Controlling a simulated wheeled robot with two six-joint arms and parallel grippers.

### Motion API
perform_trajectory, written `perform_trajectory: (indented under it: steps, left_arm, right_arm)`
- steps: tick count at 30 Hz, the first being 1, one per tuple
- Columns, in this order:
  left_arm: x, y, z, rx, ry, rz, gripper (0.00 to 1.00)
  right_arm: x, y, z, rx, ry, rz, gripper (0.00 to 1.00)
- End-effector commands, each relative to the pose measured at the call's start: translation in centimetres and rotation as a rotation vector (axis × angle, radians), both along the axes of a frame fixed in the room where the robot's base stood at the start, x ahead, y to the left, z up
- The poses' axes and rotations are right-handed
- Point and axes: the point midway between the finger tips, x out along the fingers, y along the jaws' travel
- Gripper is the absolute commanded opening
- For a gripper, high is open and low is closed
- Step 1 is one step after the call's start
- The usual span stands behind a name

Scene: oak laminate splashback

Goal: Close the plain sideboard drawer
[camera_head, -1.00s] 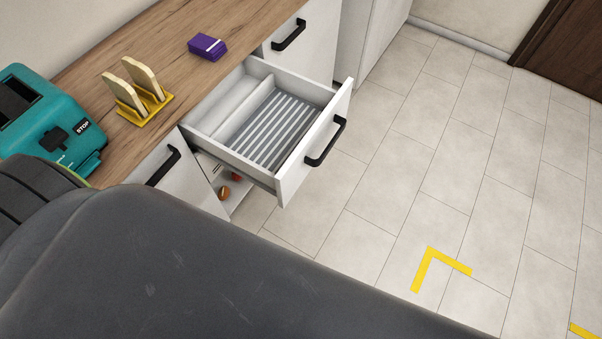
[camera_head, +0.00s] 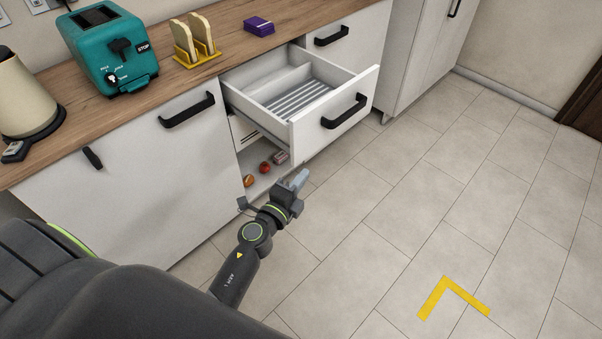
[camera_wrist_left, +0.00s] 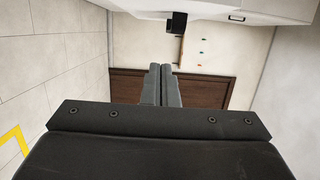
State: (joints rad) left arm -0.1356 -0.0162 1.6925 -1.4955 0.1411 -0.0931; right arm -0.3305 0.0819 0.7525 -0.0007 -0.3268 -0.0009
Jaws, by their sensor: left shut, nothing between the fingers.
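The plain sideboard drawer (camera_head: 337,116) is pulled out, with a white front, a black bar handle (camera_head: 345,111) and a grey ribbed insert inside. My left gripper (camera_head: 299,179) is shut and empty. In the head view it appears below the drawer front, in front of the open shelf, and apart from the drawer. In the left wrist view its fingers (camera_wrist_left: 160,86) lie together and point toward a dark brown door. My right gripper is in neither view.
The wooden worktop (camera_head: 160,88) holds a teal toaster (camera_head: 112,50), a yellow toast rack (camera_head: 196,58), a purple box (camera_head: 259,26) and a cream kettle (camera_head: 25,95). Small items sit on the shelf (camera_head: 259,184) under the drawer. The tiled floor to the right is clear, with a yellow corner mark (camera_head: 446,290).

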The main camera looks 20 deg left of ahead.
Motion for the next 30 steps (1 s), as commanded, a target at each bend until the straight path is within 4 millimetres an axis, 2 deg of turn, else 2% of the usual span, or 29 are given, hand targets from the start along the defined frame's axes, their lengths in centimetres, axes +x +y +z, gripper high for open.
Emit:
perform_trajectory:
  steps: [16,21,30]
  left_arm:
    - [9.4,-1.0,-0.1,-0.002,0.001,0.000,0.00]
    - [10.1,1.6,-0.2,0.002,0.003,0.002,0.00]
    - [10.6,2.9,-0.1,-0.004,0.003,0.002,0.00]
  right_arm:
    - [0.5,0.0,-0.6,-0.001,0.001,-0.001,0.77]
    - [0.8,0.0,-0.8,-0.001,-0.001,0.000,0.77]
    - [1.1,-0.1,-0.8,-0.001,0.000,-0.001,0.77]
